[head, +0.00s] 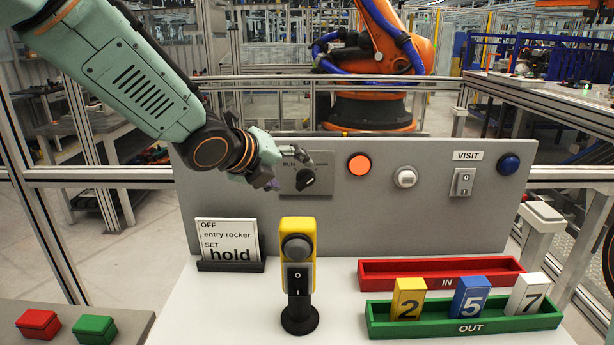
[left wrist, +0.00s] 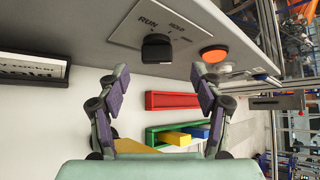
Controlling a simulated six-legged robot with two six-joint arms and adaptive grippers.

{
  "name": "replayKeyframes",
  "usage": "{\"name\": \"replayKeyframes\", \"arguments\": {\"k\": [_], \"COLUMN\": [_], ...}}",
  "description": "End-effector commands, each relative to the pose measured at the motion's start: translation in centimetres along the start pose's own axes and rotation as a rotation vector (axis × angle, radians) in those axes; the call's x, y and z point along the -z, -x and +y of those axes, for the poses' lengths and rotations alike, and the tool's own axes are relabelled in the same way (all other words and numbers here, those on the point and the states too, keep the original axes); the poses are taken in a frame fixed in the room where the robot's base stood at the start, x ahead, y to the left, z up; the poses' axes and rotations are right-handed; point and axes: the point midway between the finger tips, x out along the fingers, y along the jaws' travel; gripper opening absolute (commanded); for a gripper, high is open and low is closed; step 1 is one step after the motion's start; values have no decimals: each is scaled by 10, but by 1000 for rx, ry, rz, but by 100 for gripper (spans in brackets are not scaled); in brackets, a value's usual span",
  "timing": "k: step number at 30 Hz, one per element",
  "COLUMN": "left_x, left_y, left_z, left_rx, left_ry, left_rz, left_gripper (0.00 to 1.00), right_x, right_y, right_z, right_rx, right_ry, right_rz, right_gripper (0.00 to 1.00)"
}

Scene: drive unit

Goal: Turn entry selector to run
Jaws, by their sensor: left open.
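The entry selector is a black knob (head: 307,181) on a grey plate on the upright panel. It also shows in the left wrist view as a black knob (left wrist: 157,48), with RUN and HOLD printed above it. I cannot tell for sure which label it points at. My left gripper (head: 286,168) is open and empty, just in front of the plate's left side, and partly hides the plate. In the left wrist view its two fingers (left wrist: 160,75) stand apart, with the knob beyond and between them. My right gripper is in neither view.
Right of the selector are an orange button (head: 359,165), a white knob (head: 405,177), a VISIT rocker (head: 463,182) and a blue button (head: 509,163). Below stand a sign (head: 229,240), a yellow switch post (head: 298,250), a red tray (head: 375,275) and a green tray (head: 380,325) with numbered blocks.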

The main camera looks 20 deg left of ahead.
Motion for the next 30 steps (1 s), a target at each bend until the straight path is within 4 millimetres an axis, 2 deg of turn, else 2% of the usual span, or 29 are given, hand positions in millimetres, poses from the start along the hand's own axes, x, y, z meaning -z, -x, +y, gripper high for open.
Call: {"name": "replayKeyframes", "arguments": {"k": [9,15,26,30], "left_x": [2,2,1,1], "left_y": [-44,-62,-68,-68], "left_z": [0,-1,-2,-2], "left_rx": [-1,0,1,1], "left_ry": [-1,0,1,1], "left_rz": [2,2,1,1], "left_gripper": [66,66,65,53], "right_x": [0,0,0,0], "right_y": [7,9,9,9], "right_z": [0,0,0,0], "right_rx": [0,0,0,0], "right_ry": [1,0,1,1], "right_rz": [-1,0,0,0], "right_gripper": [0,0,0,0]}}
